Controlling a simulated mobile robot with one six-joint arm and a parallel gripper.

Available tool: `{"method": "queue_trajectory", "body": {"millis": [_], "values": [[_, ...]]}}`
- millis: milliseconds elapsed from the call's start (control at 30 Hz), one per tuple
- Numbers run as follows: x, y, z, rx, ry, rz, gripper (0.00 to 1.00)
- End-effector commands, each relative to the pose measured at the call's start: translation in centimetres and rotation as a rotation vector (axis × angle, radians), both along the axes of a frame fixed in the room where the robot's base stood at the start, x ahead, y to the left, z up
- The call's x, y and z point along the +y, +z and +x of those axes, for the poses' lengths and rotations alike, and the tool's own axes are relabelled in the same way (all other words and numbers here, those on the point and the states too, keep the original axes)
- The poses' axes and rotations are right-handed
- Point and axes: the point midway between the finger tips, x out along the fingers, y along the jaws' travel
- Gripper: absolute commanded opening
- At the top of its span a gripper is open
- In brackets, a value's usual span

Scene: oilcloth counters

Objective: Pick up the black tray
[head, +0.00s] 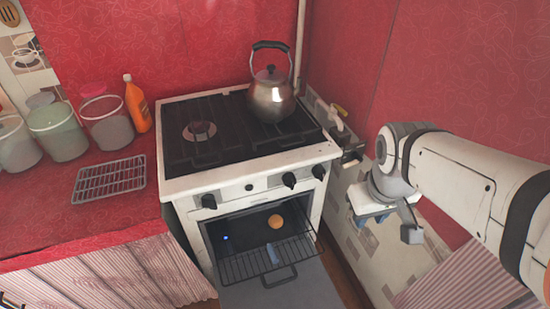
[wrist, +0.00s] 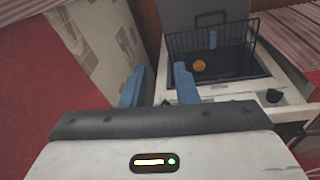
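Two tray-like racks show, and I cannot tell which is the black tray. My gripper (head: 372,217) is in the air right of the stove, apart from both racks. In the wrist view its blue fingers (wrist: 158,87) are spread with nothing between them. The counter rack is not in the wrist view.
A steel kettle (head: 272,98) stands on the stove (head: 190,180). An orange ball-like item (head: 275,221) and a small blue item (head: 272,253) are at the oven. Several jars (head: 107,122) and an orange bottle (head: 138,104) stand behind the counter rack. The counter's front is clear.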

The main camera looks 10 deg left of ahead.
Motion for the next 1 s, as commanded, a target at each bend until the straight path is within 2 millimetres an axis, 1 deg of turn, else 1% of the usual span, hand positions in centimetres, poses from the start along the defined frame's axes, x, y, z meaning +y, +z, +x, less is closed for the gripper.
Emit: {"method": "queue_trajectory", "body": {"millis": [33, 67, 100, 167, 200, 267, 300, 367, 400, 467, 500, 567, 600, 700, 800, 833, 900, 1000], "values": [[0.7, -2.6, 1.0, 0.031, 0.143, -0.044, 0.27], [1.1, -3.6, 1.6, 0.048, 0.244, -0.075, 0.27], [1.7, -5.0, 2.4, 0.073, 0.388, -0.118, 0.27], [2.9, -7.3, 3.8, 0.116, 0.62, -0.183, 0.27], [3.7, -8.8, 4.6, 0.145, 0.777, -0.226, 0.27], [5.2, -11.1, 5.9, 0.192, 1.015, -0.289, 0.27], [6.2, -12.8, 6.7, 0.225, 1.173, -0.328, 0.27], [7.9, -15.2, 7.8, 0.277, 1.41, -0.386, 0.27], [9.1, -16.9, 8.5, 0.313, 1.569, -0.423, 0.27], [11.0, -19.5, 9.4, 0.373, 1.807, -0.478, 0.27], [12.4, -21.4, 9.9, 0.415, 1.964, -0.512, 0.27], [14.5, -24.1, 10.6, 0.482, 2.198, -0.561, 0.27], [15.9, -25.9, 10.9, 0.528, 2.346, -0.59, 0.27], [19.1, -29.9, 11.4, 0.647, 2.68, -0.653, 0.27], [21.7, -33.1, 11.6, 0.757, 2.939, -0.694, 0.27], [22.3, -33.8, 11.6, -0.766, -2.927, 0.687, 0.27], [23.5, -35.1, 11.6, -0.758, -2.807, 0.65, 0.27], [24.3, -36.2, 11.5, -0.752, -2.704, 0.616, 0.27]]}}
